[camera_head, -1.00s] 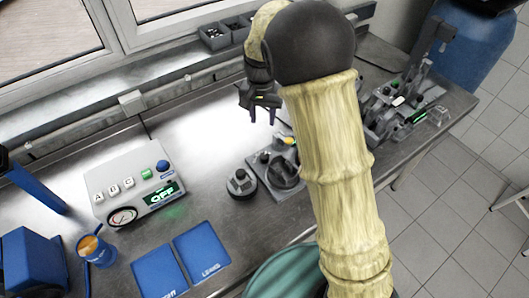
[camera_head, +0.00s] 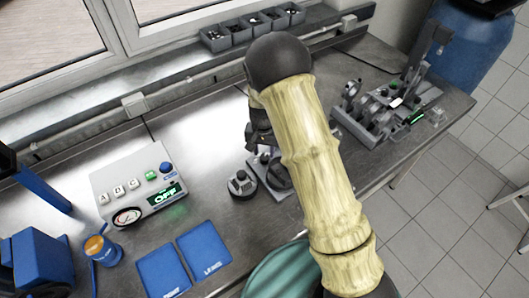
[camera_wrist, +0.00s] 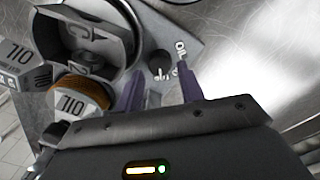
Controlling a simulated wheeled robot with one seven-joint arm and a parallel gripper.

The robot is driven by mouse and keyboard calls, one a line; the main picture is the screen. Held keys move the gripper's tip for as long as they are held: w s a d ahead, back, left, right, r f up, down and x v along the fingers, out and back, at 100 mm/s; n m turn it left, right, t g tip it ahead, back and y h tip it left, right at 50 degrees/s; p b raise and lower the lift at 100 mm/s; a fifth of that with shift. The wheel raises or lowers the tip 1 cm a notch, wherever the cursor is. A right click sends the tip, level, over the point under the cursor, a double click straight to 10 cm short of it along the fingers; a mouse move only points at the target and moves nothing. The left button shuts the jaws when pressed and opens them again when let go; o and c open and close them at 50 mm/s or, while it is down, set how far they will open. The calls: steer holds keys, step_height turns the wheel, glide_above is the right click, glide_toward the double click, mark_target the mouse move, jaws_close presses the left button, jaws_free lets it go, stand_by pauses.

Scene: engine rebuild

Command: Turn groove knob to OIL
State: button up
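The small dark round knob (camera_wrist: 160,63) sits on a grey fixture plate (camera_wrist: 203,42) in the wrist view. A white OIL label (camera_wrist: 180,48) is printed right of the knob, and another small label below it is partly hidden and unreadable. My gripper (camera_wrist: 160,70) is open, its two purple fingers left and right of the knob with gaps showing. I cannot tell whether it is level with the knob. In the head view my gripper (camera_head: 260,140) is over the fixture (camera_head: 254,160), which my arm partly covers.
In the head view a dark round part (camera_head: 242,186), a control box (camera_head: 138,186) reading OFF and blue cards (camera_head: 203,250) stand left. An engine assembly (camera_head: 385,112) stands right.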

mark_target(265, 159)
steer(key=shift+f, duration=1.45)
steer(key=c, duration=0.7)
